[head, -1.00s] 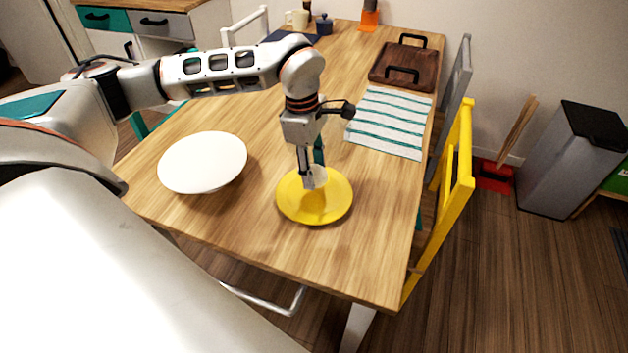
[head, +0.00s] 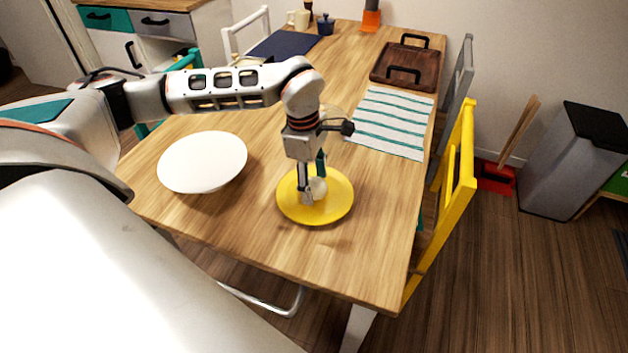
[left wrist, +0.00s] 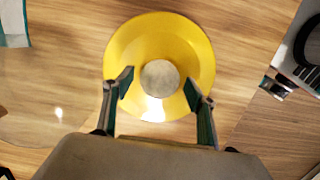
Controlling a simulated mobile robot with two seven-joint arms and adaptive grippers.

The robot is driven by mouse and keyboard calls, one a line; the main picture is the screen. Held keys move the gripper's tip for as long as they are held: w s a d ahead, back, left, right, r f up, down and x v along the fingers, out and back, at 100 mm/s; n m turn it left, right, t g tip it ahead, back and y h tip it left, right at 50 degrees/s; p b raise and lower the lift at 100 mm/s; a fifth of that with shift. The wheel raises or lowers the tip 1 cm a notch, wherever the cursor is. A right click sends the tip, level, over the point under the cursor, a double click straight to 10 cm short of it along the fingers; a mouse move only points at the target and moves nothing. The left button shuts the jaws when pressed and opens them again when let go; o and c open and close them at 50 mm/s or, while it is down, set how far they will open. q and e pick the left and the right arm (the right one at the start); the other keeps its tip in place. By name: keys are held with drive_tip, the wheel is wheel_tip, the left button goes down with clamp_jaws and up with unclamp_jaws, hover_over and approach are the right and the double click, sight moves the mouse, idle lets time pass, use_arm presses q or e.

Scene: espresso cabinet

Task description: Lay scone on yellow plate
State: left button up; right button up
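The yellow plate (head: 338,207) lies on the wooden table near its front edge. The scone (left wrist: 160,77), a pale round piece, rests on the plate near its middle in the left wrist view. It also shows in the head view (head: 319,187), partly behind a finger. My left gripper (head: 313,190) is just above the plate, pointing down. In the left wrist view (left wrist: 160,95) its two fingers are spread wide, with clear gaps between them and the scone. My right gripper is not in view.
A white plate (head: 203,163) stands left of the yellow plate. A striped cloth (head: 390,122) and a dark wooden tray (head: 405,65) lie behind to the right. A yellow chair (head: 452,200) stands at the table's right edge. The table front is clear.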

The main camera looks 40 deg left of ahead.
use_arm(q)
wheel_tip(320, 180, up, 12)
drive_tip(key=a+p, duration=0.1)
drive_tip(key=shift+s+a+p, duration=0.2)
drive_tip(key=shift+s+p, duration=0.05)
drive_tip(key=shift+p, duration=0.05)
idle(0.3)
drive_tip(key=shift+r, duration=0.1)
